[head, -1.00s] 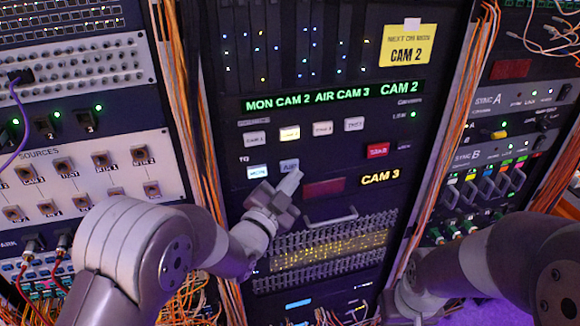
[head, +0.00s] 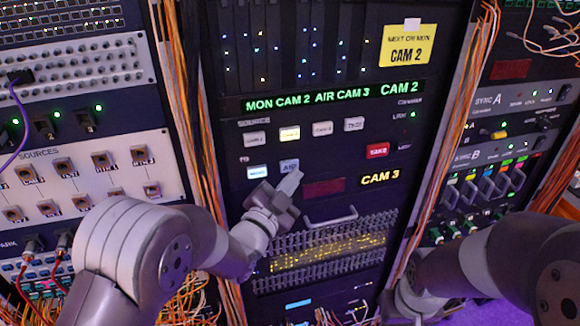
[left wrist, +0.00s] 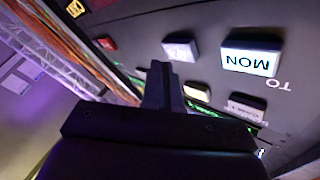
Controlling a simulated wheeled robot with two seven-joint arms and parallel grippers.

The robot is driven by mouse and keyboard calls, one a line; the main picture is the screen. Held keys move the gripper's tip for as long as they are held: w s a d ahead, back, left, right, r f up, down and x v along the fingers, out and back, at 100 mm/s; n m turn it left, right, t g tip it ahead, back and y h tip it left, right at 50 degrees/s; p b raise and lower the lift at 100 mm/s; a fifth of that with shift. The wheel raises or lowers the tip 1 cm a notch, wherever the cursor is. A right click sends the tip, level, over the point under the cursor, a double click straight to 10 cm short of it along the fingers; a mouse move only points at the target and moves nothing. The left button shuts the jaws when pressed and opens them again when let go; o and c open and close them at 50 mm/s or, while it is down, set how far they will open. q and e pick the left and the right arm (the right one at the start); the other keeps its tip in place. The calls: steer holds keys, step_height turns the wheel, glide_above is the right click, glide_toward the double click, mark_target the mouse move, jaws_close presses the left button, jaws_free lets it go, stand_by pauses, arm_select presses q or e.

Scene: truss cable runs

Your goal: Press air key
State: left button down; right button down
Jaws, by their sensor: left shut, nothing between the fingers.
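The AIR key (head: 289,166) is a small pale blue-grey key on the dark centre panel, just right of the lit white MON key (head: 257,171). My left gripper (head: 290,181) is shut and empty, its fingertips just below the AIR key in the head view. I cannot tell whether they touch it. In the left wrist view the shut fingers (left wrist: 162,85) point toward the dim AIR key (left wrist: 180,49), beside the bright MON key (left wrist: 249,62). My right arm shows at the right in the head view, but its gripper fingers do not.
Above is a row of source keys, with CAM 2 (head: 290,134) lit yellowish. A red TAKE key (head: 377,150) is at the right. The green display (head: 332,96) reads MON CAM 2 AIR CAM 3. A handle (head: 330,219) and orange cable bundles (head: 186,120) stand near my left arm.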

stand_by(0.5)
arm_select(q)
steer(key=shift+w+a+b, duration=0.15)
steer(key=shift+w+b, duration=0.2)
steer(key=shift+w, duration=0.1)
steer(key=shift+w+a+b, duration=0.15)
steer(key=shift+w+b, duration=0.2)
steer(key=shift+w, duration=0.05)
stand_by(0.6)
steer(key=shift+s+d, duration=0.25)
steer(key=shift+s, duration=0.6)
steer(key=shift+b, duration=0.3)
